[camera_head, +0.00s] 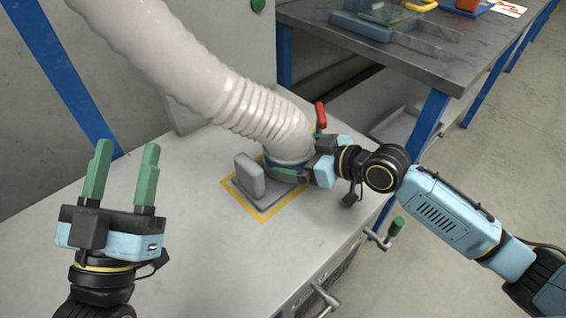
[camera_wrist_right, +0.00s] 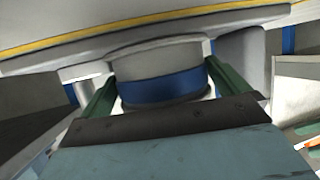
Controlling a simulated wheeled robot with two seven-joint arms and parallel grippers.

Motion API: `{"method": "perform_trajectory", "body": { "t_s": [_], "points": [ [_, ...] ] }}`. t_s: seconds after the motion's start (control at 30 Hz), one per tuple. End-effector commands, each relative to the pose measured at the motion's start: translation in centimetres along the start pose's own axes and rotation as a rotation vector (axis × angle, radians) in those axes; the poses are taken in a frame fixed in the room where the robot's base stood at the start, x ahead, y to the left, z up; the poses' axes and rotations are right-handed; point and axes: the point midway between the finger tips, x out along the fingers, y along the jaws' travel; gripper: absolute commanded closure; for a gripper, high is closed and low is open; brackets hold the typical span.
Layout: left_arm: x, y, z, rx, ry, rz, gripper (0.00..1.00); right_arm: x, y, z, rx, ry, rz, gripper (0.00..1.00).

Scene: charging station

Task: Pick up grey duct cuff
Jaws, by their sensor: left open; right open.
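The grey duct cuff (camera_head: 288,157) with a blue band sits at the lower end of a ribbed pale hose (camera_head: 262,115), on a grey base plate (camera_head: 243,200) inside a yellow outline. The cuff also shows in the right wrist view (camera_wrist_right: 158,62), with the blue band on it. My right gripper (camera_head: 303,160) is open, with its green fingers on either side of the cuff. Whether they touch it I cannot tell; the arm hides part of the cuff. My left gripper (camera_head: 124,175) is open and empty, fingers pointing up, apart from the cuff at the left.
A grey upright block (camera_head: 250,177) stands on the plate beside the cuff. A red handle (camera_head: 320,115) rises behind it. The pale cabinet top (camera_head: 205,255) is clear in front. A metal workbench (camera_head: 420,50) with blue legs stands at the back right.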

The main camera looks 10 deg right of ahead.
Motion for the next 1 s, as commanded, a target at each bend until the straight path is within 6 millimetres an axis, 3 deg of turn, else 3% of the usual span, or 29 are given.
{"method": "perform_trajectory", "body": {
  "t_s": [0.33,0.63,1.0],
  "points": [
    [-0.03,0.04,-0.49,0.000,0.039,0.001,0.49,0.51,-0.03,-0.06,-0.001,0.000,0.000,0.00],
    [-0.03,0.04,-0.44,0.000,0.037,0.001,0.49,0.49,-0.03,-0.03,0.000,0.000,0.000,0.37],
    [0.06,0.04,-0.30,0.000,0.021,0.001,0.49,0.36,-0.01,-0.42,-0.001,0.003,0.000,0.37]
  ]
}}
